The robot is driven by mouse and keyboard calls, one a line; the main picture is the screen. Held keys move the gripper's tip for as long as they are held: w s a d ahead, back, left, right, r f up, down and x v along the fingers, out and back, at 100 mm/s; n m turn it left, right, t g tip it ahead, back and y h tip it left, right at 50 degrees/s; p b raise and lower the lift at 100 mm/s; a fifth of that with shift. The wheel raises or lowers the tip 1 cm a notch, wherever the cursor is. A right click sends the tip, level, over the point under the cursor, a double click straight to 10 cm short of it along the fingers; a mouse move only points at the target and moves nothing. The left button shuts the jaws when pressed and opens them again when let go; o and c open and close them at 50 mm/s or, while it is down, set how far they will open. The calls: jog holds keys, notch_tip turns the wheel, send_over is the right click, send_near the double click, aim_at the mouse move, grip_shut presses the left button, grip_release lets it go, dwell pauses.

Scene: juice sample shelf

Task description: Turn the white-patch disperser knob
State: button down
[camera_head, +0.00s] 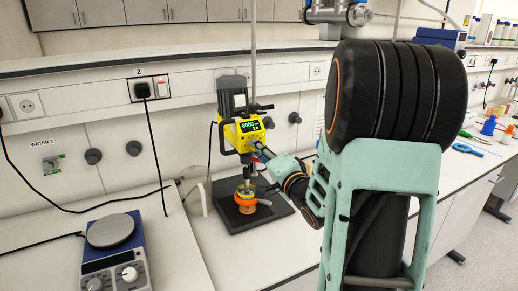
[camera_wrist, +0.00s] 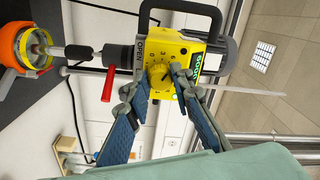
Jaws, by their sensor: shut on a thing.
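The disperser (camera_head: 243,132) is a yellow-fronted unit with a black motor top, held upright on a stand. Its lit display reads about 6000 in the head view. In the wrist view the yellow disperser body (camera_wrist: 188,50) appears sideways, with a dial of printed marks around a small knob (camera_wrist: 159,75). My gripper (camera_wrist: 161,78) has its two fingertips at either side of the knob, closed on it. The fingertips partly cover the knob and dial. In the head view my gripper (camera_head: 262,152) reaches the disperser's front from the right. I cannot make out a white patch.
An orange-ringed vessel (camera_head: 246,201) stands under the disperser shaft on a dark base plate (camera_head: 232,219). A red lever (camera_wrist: 107,85) sticks out beside the disperser. A blue hotplate (camera_head: 113,252) is at the left. The bench between them is mostly clear.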

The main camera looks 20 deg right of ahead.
dwell(0.5)
jog(key=c, duration=1.7)
grip_release()
jog(key=shift+s, duration=0.1)
jog(key=s, duration=0.7)
jog(key=shift+s+d+f, duration=0.1)
jog(key=shift+s+d, duration=0.1)
